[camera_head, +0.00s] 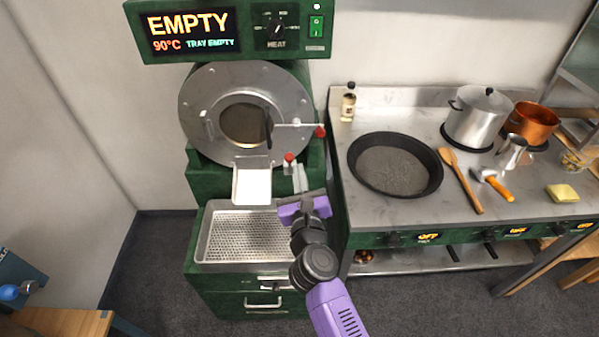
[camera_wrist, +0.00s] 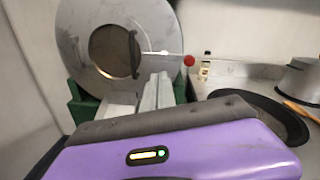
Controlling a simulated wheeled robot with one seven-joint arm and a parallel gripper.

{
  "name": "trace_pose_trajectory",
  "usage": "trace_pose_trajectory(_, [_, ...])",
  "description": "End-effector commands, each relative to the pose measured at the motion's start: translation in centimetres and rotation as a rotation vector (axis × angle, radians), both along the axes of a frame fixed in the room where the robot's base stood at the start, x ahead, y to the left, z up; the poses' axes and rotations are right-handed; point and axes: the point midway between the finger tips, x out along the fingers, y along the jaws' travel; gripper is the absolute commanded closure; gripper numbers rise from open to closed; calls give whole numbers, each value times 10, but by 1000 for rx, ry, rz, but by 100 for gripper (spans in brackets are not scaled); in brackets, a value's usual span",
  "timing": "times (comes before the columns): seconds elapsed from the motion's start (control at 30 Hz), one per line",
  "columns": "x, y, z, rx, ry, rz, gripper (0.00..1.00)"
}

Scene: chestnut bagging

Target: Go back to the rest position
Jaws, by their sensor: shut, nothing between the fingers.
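My gripper (camera_head: 300,177) is at the right side of the green roaster, above the right edge of the perforated metal tray (camera_head: 204,236). Its pale fingers are shut with nothing between them, and they point toward the roaster front. In the wrist view the shut fingers (camera_wrist: 157,92) stand up behind the purple gripper body, in front of the roaster drum door (camera_wrist: 75,40). The tray looks empty. The roaster display (camera_head: 192,30) reads EMPTY, 90°C and TRAY EMPTY. My arm hides part of the tray's right side.
A steel counter to the right carries a wide dark pan (camera_head: 395,165), a small bottle (camera_head: 348,102), a steel pot (camera_head: 482,118), a copper pot (camera_head: 532,124), a wooden spoon (camera_head: 462,182) and a yellow sponge (camera_head: 562,193). A red-knobbed handle (camera_head: 319,132) sticks out beside the drum.

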Motion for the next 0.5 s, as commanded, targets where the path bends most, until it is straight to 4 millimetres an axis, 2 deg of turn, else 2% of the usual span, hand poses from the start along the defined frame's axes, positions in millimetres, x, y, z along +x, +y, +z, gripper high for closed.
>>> trace_pose_trajectory(0.23, [0, 0, 0, -6, 0, 0, 100])
trace_pose_trajectory(0.33, [0, 1, 2, -73, -12, 3, 100])
trace_pose_trajectory(0.37, [0, 1, 7, -120, -29, 3, 100])
trace_pose_trajectory(0.43, [-1, 1, 30, -243, -91, -4, 100])
trace_pose_trajectory(0.5, [-9, -1, 48, -394, -155, -18, 100])
